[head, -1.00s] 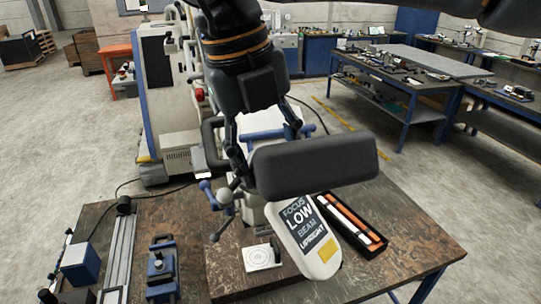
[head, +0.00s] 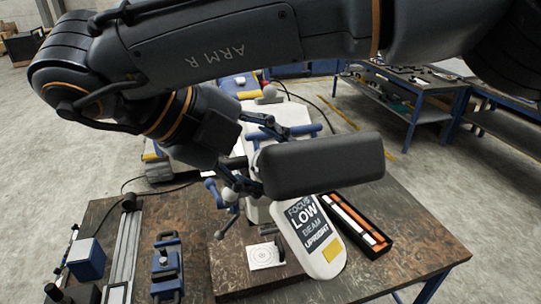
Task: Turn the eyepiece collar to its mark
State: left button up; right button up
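The microscope has a white arm (head: 322,262) labelled "FOCUS LOW BEAM UPRIGHT" and a thick dark bar-shaped head (head: 325,165) across its top. A narrow pale rim shows at the left end of this head. I cannot clearly make out the eyepiece collar or its mark. My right gripper (head: 262,158) comes in from the upper left. Its two fingers are spread apart around the left end of the head, one above and one below. Their tips are partly hidden, so I cannot tell whether they touch or hold anything. My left gripper is out of view.
The microscope stands on a worn dark workbench (head: 425,235). A black tray (head: 368,236) of orange and white pieces lies to its right. A white target plate (head: 264,256) lies below the head. A blue vise-like fixture (head: 167,268) and a metal rail (head: 123,252) stand at the left.

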dwell(0.3)
jog(key=o, duration=0.9)
jog(key=shift+c, duration=0.2)
